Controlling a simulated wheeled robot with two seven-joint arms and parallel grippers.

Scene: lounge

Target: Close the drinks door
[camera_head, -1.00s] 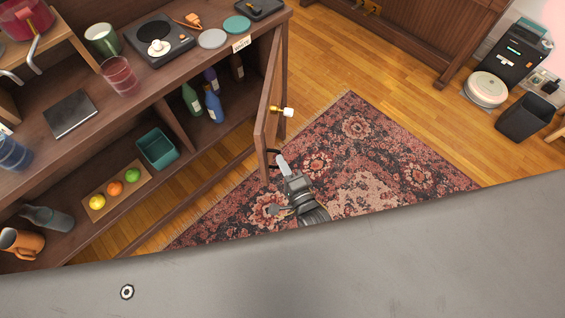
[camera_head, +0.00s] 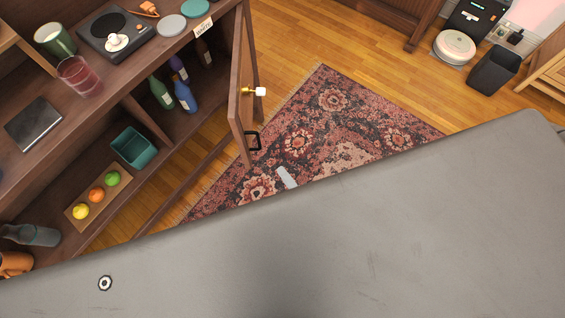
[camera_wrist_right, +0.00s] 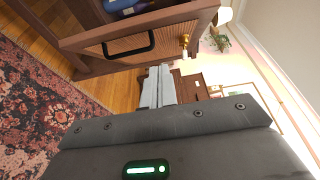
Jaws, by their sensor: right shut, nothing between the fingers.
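The drinks door (camera_head: 241,95) stands open, swung out from the right end of the wooden cabinet (camera_head: 140,75). In the head view only the pale fingertips of my right gripper (camera_head: 287,177) show, over the rug and apart from the handle. In the right wrist view its fingers (camera_wrist_right: 157,88) are together and empty, pointing toward the door's lower edge. The door's handle (camera_wrist_right: 128,45) shows just beyond them. My left gripper is not in view.
A patterned rug (camera_head: 335,115) and clear wooden floor lie right of the door. The cabinet top holds a turntable (camera_head: 115,35) and cups. A fruit tray (camera_head: 95,197) and teal bin (camera_head: 133,148) sit on the shelf below. A dark waste bin (camera_head: 494,68) stands far right.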

